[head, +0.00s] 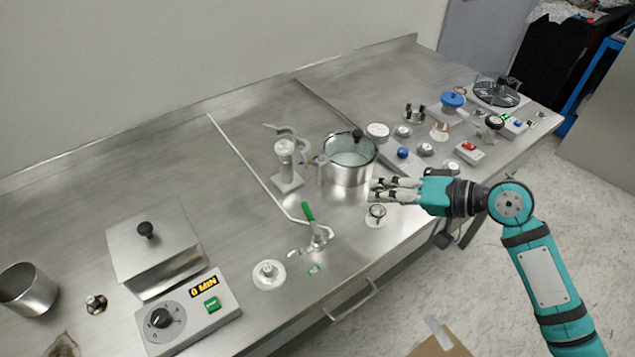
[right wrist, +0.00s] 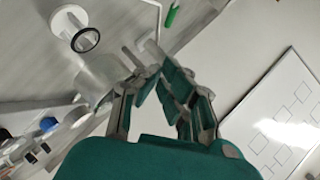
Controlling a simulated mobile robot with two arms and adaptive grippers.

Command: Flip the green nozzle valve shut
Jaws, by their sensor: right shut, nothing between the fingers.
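The green nozzle valve handle (head: 308,212) stands up at a tilt on a metal fitting with a bent pipe (head: 314,238), in the middle of the steel bench in the head view. A green piece that looks like the same handle (right wrist: 171,14) shows at the top of the right wrist view. My right gripper (head: 374,190) is shut and empty, to the right of the valve and apart from it, beside the glass-lidded pot. Its fingers also show in the right wrist view (right wrist: 155,70). My left gripper is not in view.
The pot (head: 349,172) and a small gauge (head: 376,213) are close to my right gripper. A pump-like device (head: 287,165) stands behind the valve. A white round fitting (head: 268,274) and a timer box (head: 185,315) lie left.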

